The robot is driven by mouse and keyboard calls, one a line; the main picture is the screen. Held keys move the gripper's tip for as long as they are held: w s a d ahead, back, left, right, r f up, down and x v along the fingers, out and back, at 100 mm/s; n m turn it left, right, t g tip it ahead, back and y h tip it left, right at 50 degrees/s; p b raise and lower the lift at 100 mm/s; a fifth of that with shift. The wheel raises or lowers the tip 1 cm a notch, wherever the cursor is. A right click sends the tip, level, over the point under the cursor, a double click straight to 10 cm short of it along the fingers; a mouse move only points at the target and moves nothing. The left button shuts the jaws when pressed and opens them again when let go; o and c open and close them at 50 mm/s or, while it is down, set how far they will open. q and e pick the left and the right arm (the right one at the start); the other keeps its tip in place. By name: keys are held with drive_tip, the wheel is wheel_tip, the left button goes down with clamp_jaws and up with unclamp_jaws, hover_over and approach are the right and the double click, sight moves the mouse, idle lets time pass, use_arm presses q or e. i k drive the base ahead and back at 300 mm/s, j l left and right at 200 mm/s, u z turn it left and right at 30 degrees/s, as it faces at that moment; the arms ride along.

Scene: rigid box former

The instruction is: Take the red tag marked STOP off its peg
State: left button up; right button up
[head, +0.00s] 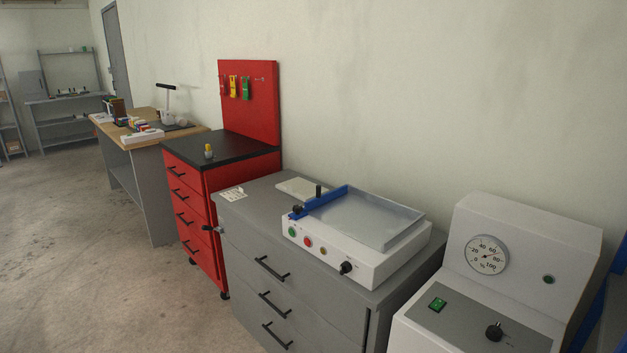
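A red pegboard panel (262,110) stands upright at the back of a red tool cabinet (238,175) with a black top. Tags hang in a row near its upper left: a red tag (223,85) at the left end, a yellow tag (233,86) beside it and a green tag (245,88) to the right. The red tag barely stands out against the red panel, and its marking is too small to read. A peg (260,79) to the right of the green tag appears bare. Neither of my grippers is in view.
A small yellow-and-grey object (208,151) stands on the cabinet top. A grey drawer cabinet (240,232) with a white machine (340,250) stands nearer, and a white gauge unit (525,260) at right. A cluttered wooden bench (145,140) lies beyond. Open floor (90,260) lies left.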

sight(222, 92)
drive_tip(key=i+j+z, duration=0.1)
drive_tip(key=j, duration=0.25)
drive_tip(key=i+j, duration=0.3)
drive_tip(key=i+j+z, duration=0.15)
drive_tip(key=j, duration=0.3)
drive_tip(key=i+j, duration=0.25)
drive_tip(key=i+j+z, duration=0.15)
drive_tip(key=j, duration=0.35)
drive_tip(key=i+j, duration=0.2)
drive_tip(key=j, duration=0.2)
drive_tip(key=i+j+z, duration=0.15)
drive_tip(key=j, duration=0.25)
drive_tip(key=i+j, duration=0.15)
drive_tip(key=j, duration=0.25)
drive_tip(key=z, duration=0.05)
